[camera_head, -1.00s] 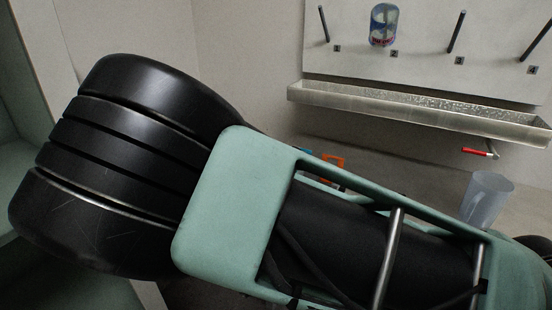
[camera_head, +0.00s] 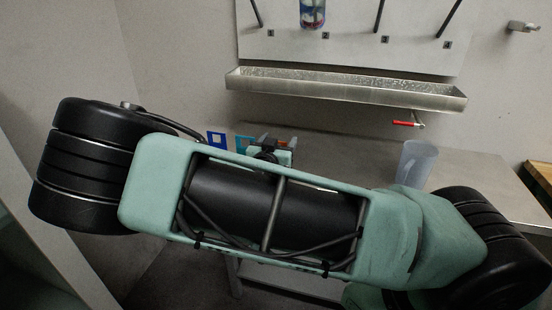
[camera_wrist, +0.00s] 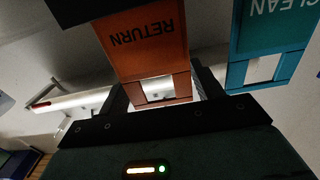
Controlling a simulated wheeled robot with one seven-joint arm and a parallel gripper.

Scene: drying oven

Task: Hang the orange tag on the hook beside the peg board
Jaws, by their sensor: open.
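The orange tag (camera_wrist: 145,42), lettered RETURN and upside down in the wrist view, has a square cut-out. It lies between the fingers of my gripper (camera_wrist: 163,88), which is open around it; whether a finger touches it I cannot tell. The metal hook (camera_head: 522,27) is on the wall to the right of the peg board (camera_head: 350,48), bare.
A teal CLEAN tag (camera_wrist: 270,35) is close to the right of my gripper. A blue tag (camera_head: 217,140) is further left. A metal trough (camera_head: 345,90) with a red-handled tap (camera_head: 405,124) hangs under the board. A clear beaker (camera_head: 416,162) stands on the counter (camera_head: 475,180).

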